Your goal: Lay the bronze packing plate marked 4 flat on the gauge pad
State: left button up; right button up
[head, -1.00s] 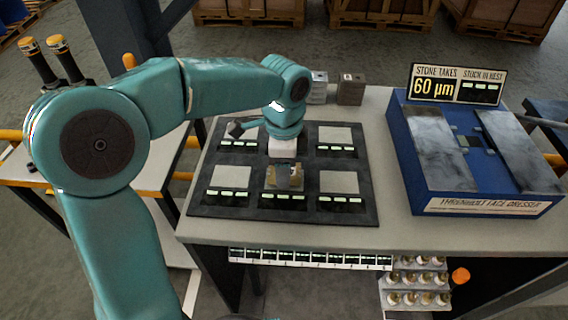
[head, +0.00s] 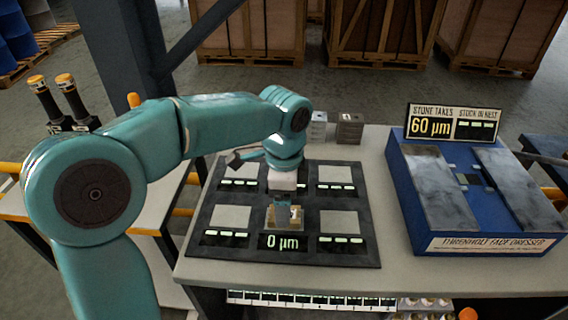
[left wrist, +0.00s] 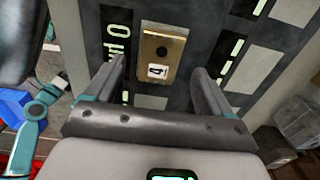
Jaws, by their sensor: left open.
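The bronze packing plate (left wrist: 162,52), with a white label reading 4 and a dark round hole, lies on the dark gauge board, seemingly flat, at its middle front place. It shows partly in the head view (head: 297,216), behind my gripper. My left gripper (head: 283,208) is over the plate. In the left wrist view its fingers (left wrist: 160,78) are spread, with the plate beyond and between them. My right gripper is not in view.
The dark board (head: 370,235) carries several pale square pads with dashed displays. A blue face dresser (head: 468,192) stands right, under a sign (head: 452,122) reading 60 µm. Two small metal blocks (head: 349,128) stand behind the board. The grey bench top (head: 384,165) is clear between board and dresser.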

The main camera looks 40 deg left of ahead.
pick_arm(q)
notch_tip(320, 180, up, 13)
jog(key=p, duration=0.3)
jog(key=shift+r, duration=0.1)
notch_tip(320, 180, up, 6)
jog(key=p, duration=0.6)
jog(key=shift+p, duration=0.3)
